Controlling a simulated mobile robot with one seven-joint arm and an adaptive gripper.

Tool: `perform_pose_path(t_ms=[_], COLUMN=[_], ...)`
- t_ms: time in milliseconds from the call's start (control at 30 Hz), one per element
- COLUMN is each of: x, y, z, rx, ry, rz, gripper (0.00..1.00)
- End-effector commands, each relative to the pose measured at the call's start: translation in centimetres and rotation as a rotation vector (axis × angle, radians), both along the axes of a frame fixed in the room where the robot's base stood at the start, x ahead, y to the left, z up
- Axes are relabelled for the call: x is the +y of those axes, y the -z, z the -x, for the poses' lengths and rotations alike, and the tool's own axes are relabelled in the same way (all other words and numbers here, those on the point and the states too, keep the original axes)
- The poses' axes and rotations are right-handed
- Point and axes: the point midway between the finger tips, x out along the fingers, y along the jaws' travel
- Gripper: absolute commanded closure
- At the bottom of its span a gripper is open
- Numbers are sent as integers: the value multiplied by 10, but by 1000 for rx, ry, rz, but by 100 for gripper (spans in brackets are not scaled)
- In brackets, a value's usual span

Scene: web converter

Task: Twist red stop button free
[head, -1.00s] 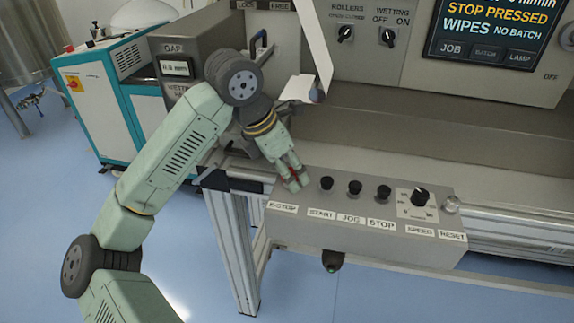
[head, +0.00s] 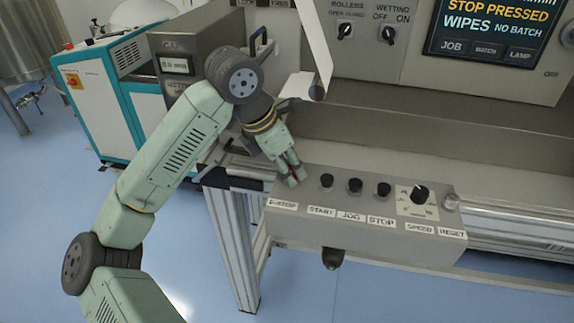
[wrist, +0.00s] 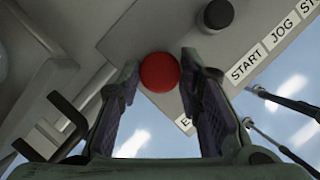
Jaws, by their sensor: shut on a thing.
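The red stop button (wrist: 159,72) is a round red mushroom head on the grey control box (head: 330,233), above the E-STOP label (head: 283,205). My gripper (head: 293,178) reaches down to it from the upper left, shut on the button. In the wrist view my gripper (wrist: 161,70) has one finger on each side of the red head. In the head view the fingers hide most of the button. The screen (head: 492,32) reads STOP PRESSED.
Black START (head: 326,181), JOG (head: 355,186) and STOP (head: 384,189) buttons stand close to the right. A speed knob (head: 420,194) and a clear RESET button (head: 450,201) follow. A white web sheet (head: 315,40) hangs behind my gripper.

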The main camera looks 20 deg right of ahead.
Motion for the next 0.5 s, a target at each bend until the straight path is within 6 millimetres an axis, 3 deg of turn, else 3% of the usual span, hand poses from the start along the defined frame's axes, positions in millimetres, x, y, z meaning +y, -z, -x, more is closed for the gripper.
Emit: perform_pose_path(t_ms=[267,500], x=[0,0], y=[2,4], z=[-1,-2], rx=[-1,-2], ry=[37,173], rz=[-1,-1], gripper=[96,96])
